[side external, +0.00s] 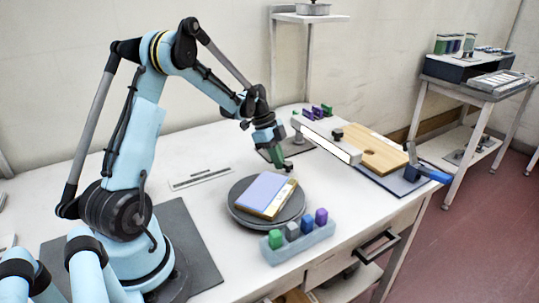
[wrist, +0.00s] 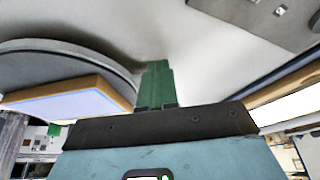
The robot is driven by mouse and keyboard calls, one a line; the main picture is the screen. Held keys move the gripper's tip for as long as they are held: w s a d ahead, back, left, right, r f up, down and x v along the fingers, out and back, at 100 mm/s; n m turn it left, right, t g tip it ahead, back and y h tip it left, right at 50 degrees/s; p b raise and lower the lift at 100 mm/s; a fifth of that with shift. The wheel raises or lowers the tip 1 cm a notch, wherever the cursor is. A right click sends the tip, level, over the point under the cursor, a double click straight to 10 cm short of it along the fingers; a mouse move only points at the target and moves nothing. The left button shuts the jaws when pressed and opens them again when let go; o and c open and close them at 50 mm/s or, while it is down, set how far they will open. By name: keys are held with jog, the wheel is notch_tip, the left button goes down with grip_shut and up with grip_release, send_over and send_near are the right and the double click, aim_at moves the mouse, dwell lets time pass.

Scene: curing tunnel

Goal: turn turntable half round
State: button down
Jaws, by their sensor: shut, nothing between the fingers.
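The round dark grey turntable (side external: 239,214) sits on the white table. A wood-edged panel with a pale lavender top (side external: 262,192) lies on it, with a yellowish strip along its right side. My gripper (side external: 280,167) points down just behind the turntable's far edge, its green fingers shut and empty. In the wrist view the green fingers (wrist: 155,85) stand together beside the turntable's rim (wrist: 60,45), and the panel's edge (wrist: 85,92) shows at left. I cannot tell whether the fingers touch the rim.
A rack (side external: 300,246) with green, grey, blue and purple blocks stands close in front of the turntable. A white bar (side external: 325,138) and a wooden board (side external: 368,150) lie to the right. A flat strip (side external: 202,178) lies behind left. My arm's base is at left.

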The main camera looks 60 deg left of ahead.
jog(key=shift+w+d+m+g, duration=0.5)
jog(key=shift+w+d+m, duration=0.7)
jog(key=shift+d+m, duration=0.3)
jog(key=shift+w+d+m+g+h, duration=0.15)
jog(key=shift+w+d+m+g, duration=0.1)
jog(key=shift+d+m, duration=0.25)
jog(key=shift+w+d+m+g+h, duration=0.15)
jog(key=shift+w+d+m, duration=0.05)
jog(key=shift+d+m, duration=0.25)
jog(key=shift+w+d, duration=0.25)
jog(key=shift+d, duration=0.85)
